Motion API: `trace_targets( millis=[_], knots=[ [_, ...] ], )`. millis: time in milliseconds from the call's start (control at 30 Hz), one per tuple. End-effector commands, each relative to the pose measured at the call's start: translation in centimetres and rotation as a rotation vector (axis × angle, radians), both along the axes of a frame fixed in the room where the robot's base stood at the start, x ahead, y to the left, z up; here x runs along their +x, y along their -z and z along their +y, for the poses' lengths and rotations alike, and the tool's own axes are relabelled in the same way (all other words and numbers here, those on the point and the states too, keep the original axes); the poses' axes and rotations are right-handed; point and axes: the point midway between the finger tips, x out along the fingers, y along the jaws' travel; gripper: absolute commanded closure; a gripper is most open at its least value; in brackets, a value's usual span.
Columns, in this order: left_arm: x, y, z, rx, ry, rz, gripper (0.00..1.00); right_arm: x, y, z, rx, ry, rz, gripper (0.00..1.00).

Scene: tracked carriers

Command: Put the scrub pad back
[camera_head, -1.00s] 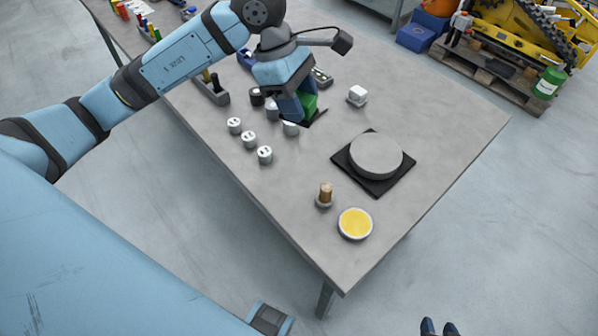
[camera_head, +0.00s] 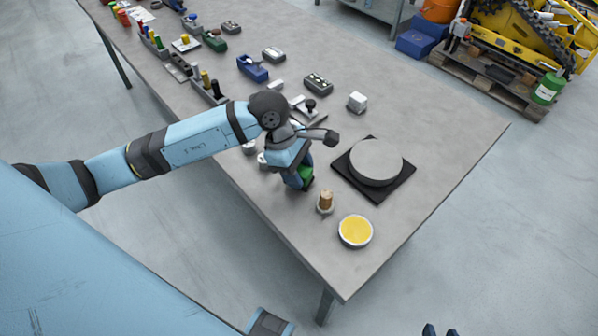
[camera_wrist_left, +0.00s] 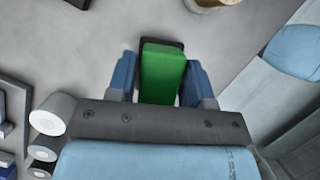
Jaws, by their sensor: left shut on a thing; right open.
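The scrub pad, a green block (camera_wrist_left: 162,75), is between the two blue fingers of my left gripper (camera_wrist_left: 162,82) in the left wrist view. A dark edge shows along its far end. In the head view my left gripper (camera_head: 303,184) is shut on the green pad, near the front part of the table, left of the round grey plate. Most of the pad is hidden there, and I cannot tell whether it touches the table. Two dark blue fingertips of my right gripper (camera_head: 441,331) show apart at the bottom edge, empty and off the table.
A round grey plate (camera_head: 377,160) sits on a black square base (camera_head: 372,191). A brown-topped peg (camera_head: 325,199) and a yellow-filled dish (camera_head: 355,231) stand near the table's front corner. White cylinders (camera_head: 249,147) are partly behind my left arm.

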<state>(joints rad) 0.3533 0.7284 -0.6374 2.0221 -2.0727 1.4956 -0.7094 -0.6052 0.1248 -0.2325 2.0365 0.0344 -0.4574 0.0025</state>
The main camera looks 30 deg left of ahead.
Motion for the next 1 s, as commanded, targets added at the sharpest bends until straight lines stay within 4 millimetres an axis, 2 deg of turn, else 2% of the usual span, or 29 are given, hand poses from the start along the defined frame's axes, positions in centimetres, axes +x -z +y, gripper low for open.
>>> trace_targets(
  millis=[100,433,467,500,567,833,1000],
  knots=[
    [0.0,1.1,0.0,-0.001,0.000,0.001,0.75,-0.1,0.0,0.0,-0.001,0.000,0.002,0.57],
    [0.0,1.6,0.0,0.000,0.001,0.000,0.75,-0.2,0.6,0.0,0.002,0.001,0.005,0.57],
    [0.0,1.5,0.0,0.000,0.001,0.000,0.49,-0.2,0.4,0.0,0.002,0.001,0.006,0.57],
    [0.0,1.4,0.0,0.000,0.001,0.000,0.39,-0.2,0.4,0.1,0.003,0.000,0.007,0.57],
    [0.0,1.4,0.0,0.000,0.000,0.000,0.28,-0.2,0.4,0.1,0.003,0.000,0.007,0.57],
    [0.0,1.3,0.0,0.000,0.000,0.000,0.28,-0.1,0.2,0.1,0.004,0.001,0.005,0.57],
    [0.1,0.0,0.5,0.002,-0.002,-0.004,0.28,0.0,-0.1,0.1,0.003,0.000,-0.001,0.57]
  ],
)
